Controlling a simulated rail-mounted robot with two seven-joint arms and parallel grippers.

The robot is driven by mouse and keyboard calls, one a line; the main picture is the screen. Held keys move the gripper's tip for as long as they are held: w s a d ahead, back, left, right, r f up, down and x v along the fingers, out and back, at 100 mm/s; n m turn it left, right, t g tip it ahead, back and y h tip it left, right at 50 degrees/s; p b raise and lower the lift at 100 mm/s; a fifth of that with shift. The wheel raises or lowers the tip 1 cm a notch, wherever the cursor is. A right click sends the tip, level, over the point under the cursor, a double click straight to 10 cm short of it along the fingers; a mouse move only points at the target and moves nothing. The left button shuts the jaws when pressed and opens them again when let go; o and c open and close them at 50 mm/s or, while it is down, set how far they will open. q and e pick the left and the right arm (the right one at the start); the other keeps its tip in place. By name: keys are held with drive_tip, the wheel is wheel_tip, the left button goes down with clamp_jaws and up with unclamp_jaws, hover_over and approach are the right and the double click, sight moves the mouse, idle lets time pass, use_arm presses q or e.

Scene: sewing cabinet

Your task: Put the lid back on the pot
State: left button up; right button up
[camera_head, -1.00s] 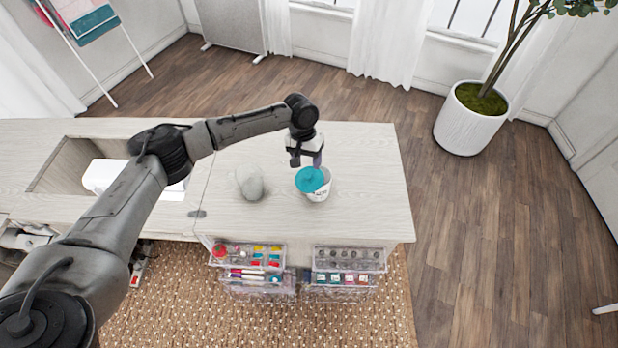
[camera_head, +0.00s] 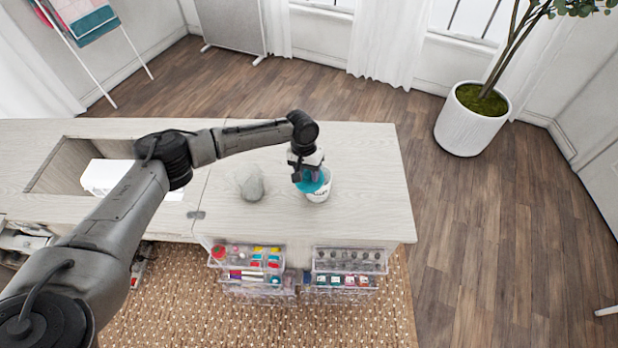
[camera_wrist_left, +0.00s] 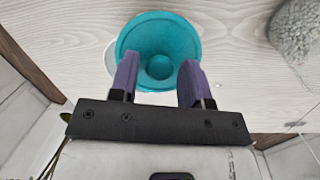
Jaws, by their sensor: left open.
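The teal lid (camera_head: 318,186) lies over the top of the white pot (camera_head: 319,196) near the right end of the cabinet top. It looks off-centre, and part of the pot's white rim shows past it. My left gripper (camera_head: 310,178) is open above the lid and hides much of it in the head view. In the left wrist view, the round lid (camera_wrist_left: 160,28) has a central knob, and the purple fingers of my left gripper (camera_wrist_left: 158,66) stand apart on either side of the knob. Whether they touch it is unclear. My right gripper is not in view.
A grey fuzzy ball (camera_head: 249,182) sits left of the pot. A white box (camera_head: 104,176) is in the cabinet's recess. Clear bins (camera_head: 248,256) hang on the front edge. The cabinet top right of the pot is clear.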

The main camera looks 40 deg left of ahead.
sight(309, 175)
use_arm(q)
clamp_jaws()
idle(0.5)
